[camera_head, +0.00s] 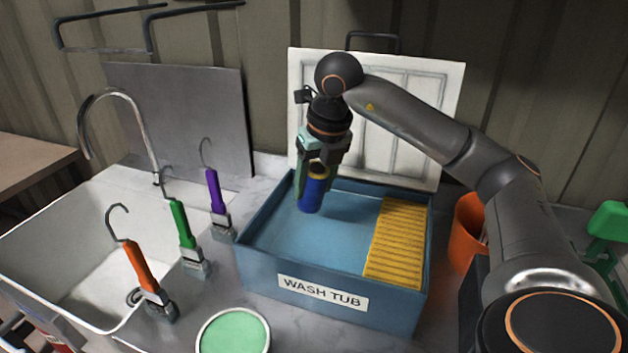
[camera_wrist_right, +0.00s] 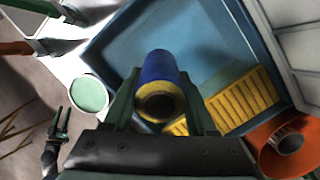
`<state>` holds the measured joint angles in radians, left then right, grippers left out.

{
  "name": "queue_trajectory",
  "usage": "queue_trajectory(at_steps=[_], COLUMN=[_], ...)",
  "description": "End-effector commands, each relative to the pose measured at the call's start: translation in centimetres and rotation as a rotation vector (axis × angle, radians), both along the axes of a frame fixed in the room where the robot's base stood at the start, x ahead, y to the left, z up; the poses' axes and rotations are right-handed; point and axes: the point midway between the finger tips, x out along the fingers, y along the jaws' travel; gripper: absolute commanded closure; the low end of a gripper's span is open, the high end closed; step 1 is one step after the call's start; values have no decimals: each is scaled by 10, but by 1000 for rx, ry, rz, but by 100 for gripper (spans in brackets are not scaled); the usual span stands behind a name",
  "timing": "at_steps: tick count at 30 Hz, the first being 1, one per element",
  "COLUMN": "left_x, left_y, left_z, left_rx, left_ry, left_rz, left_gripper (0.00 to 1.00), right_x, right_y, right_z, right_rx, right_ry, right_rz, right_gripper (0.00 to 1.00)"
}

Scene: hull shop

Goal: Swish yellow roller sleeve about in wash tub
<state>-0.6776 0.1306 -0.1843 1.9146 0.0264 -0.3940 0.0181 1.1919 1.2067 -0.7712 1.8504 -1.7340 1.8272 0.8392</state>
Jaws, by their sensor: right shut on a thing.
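The roller sleeve (camera_head: 312,192) is a short hollow tube, mostly blue with a yellow rim at its near end. My right gripper (camera_wrist_right: 160,105) is shut around it, one finger on each side. The sleeve is tilted and sits over the left back part of the blue wash tub (camera_head: 262,268). Its lower end is inside the tub's outline; I cannot tell if it touches the pale blue water (camera_head: 335,240). What seems to be my left gripper (camera_wrist_right: 63,118) shows small at the left of the right wrist view, too small to tell its jaws.
A ribbed yellow board (camera_head: 396,243) lies in the tub's right side. An orange bucket (camera_head: 465,232) stands to the right. Orange, green (camera_head: 181,222) and purple handled hooked tools line the left, before a white sink (camera_head: 50,225). A green-topped round can (camera_head: 233,331) stands in front.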

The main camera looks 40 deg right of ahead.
Motion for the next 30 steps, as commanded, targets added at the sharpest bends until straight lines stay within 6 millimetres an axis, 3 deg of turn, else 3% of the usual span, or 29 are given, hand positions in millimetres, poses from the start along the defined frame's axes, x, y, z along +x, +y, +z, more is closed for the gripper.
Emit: queue_trajectory(at_steps=[3,30], left_x=[0,-3], left_y=[0,-5], left_z=[-17,-86], left_rx=[0,-4], left_ry=[1,21], left_rz=[0,-10], left_gripper=[50,50], right_x=[0,0], right_y=[0,0], right_z=[-17,-107], right_rx=[0,-1], right_ry=[-1,0], right_rz=[0,0], right_gripper=[97,97])
